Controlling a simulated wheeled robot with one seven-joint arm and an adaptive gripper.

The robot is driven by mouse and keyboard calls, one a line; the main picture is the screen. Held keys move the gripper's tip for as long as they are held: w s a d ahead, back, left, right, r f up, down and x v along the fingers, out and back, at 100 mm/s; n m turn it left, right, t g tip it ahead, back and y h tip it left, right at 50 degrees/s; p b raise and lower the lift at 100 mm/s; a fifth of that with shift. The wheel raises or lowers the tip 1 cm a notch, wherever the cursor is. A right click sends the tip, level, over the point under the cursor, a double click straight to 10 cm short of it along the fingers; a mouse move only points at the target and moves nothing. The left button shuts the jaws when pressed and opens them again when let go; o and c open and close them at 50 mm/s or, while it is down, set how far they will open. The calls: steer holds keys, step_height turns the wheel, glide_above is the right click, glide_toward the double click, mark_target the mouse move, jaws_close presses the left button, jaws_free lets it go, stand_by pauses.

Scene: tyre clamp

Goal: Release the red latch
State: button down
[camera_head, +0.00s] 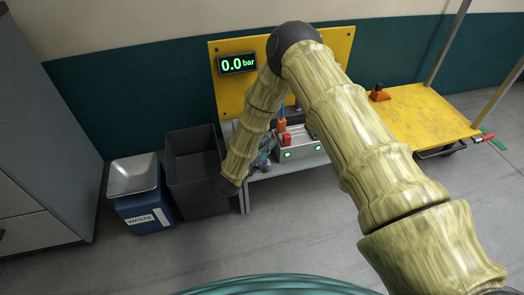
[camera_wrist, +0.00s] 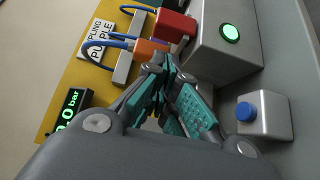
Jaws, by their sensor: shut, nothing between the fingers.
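A red block (camera_wrist: 175,24), the likely latch, sits against the silver box (camera_wrist: 205,50) in the wrist view. It also shows on top of the box in the head view (camera_head: 287,139). My gripper (camera_wrist: 160,68) is shut and empty. In the wrist view its fingertips overlap the lower edge of an orange connector (camera_wrist: 149,48) and lie below and left of the red block; I cannot tell whether they touch anything. In the head view my gripper (camera_head: 263,160) is at the left of the silver box, partly hidden by my arm.
A yellow panel (camera_head: 228,90) carries a display (camera_head: 237,64) reading 0.0 bar. A small box with a blue button (camera_wrist: 246,111) stands close to my fingers. A dark bin (camera_head: 197,160) and a blue waste container (camera_head: 146,212) stand left. A yellow cart (camera_head: 425,112) stands right.

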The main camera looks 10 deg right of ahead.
mark_target(280, 130)
steer(key=shift+b+x, duration=0.55)
steer(key=shift+x, duration=1.7)
